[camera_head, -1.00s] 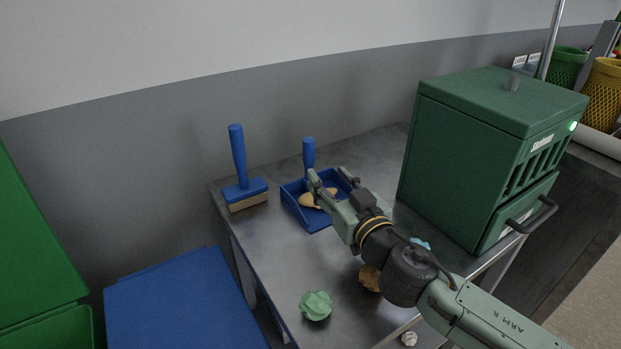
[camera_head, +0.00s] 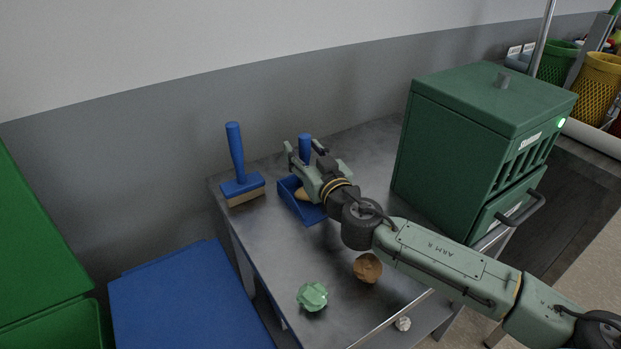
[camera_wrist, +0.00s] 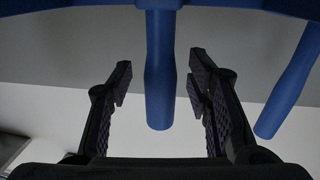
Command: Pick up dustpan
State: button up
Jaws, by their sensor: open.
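The blue dustpan (camera_head: 290,203) lies on the metal table with its handle (camera_head: 304,146) standing up at the back. A tan object (camera_head: 301,194) is in its pan. My gripper (camera_head: 304,147) is above the pan at the handle, with its fingers on either side of it in the head view. In the wrist view, the dustpan handle (camera_wrist: 159,70) hangs between the two open fingers of my gripper (camera_wrist: 158,85), with a gap visible on each side. Part of the pan is hidden behind my gripper and wrist.
A blue brush (camera_head: 238,170) stands left of the dustpan, and its handle (camera_wrist: 290,85) shows at the right of the wrist view. A green crumpled piece (camera_head: 312,296) and a brown one (camera_head: 367,267) lie at the table's front. A green cabinet (camera_head: 455,150) stands at the right.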

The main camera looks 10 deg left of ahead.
jog(key=shift+c, duration=0.2)
grip_shut()
dwell(0.6)
